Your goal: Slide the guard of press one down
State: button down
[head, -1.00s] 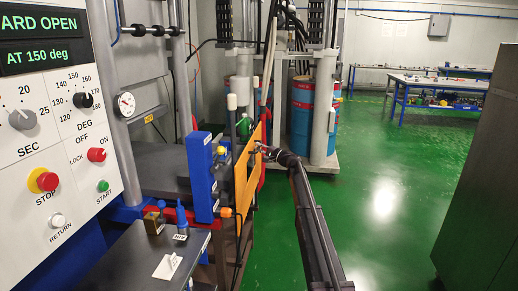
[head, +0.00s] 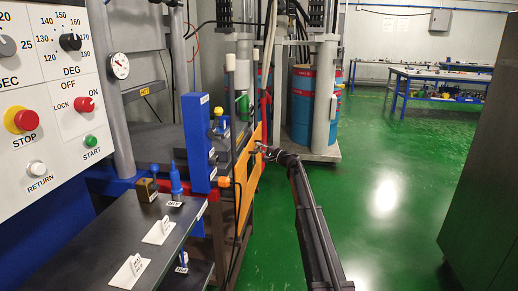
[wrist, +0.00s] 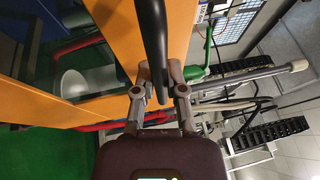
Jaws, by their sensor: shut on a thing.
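The guard is an orange panel (head: 243,182) at the front of the press, just right of the blue upright (head: 198,143). My gripper (head: 263,150) is at the guard's outer face, at the end of my dark arm. In the wrist view the guard (wrist: 118,38) runs along the upper left and left. There my gripper (wrist: 160,92) is shut on the black bar handle (wrist: 152,35) of the guard, one finger on each side. The guard's lower end is partly hidden in the head view.
The control panel (head: 60,130) with knobs and buttons stands at the left. A dark bench top (head: 150,235) with small signs and fittings is at front left. Blue and red drums (head: 301,105) stand behind. Green floor is open at right, beside a dark cabinet (head: 485,190).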

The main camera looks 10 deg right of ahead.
notch_tip(320, 180, down, 4)
jog(key=b, duration=0.3)
jog(key=shift+s+a+f, duration=0.1)
jog(key=shift+f, duration=0.1)
jog(key=c, duration=0.7)
grip_release()
jog(key=shift+f, duration=0.2)
jog(key=shift+r, duration=0.15)
jog(key=shift+r, duration=0.15)
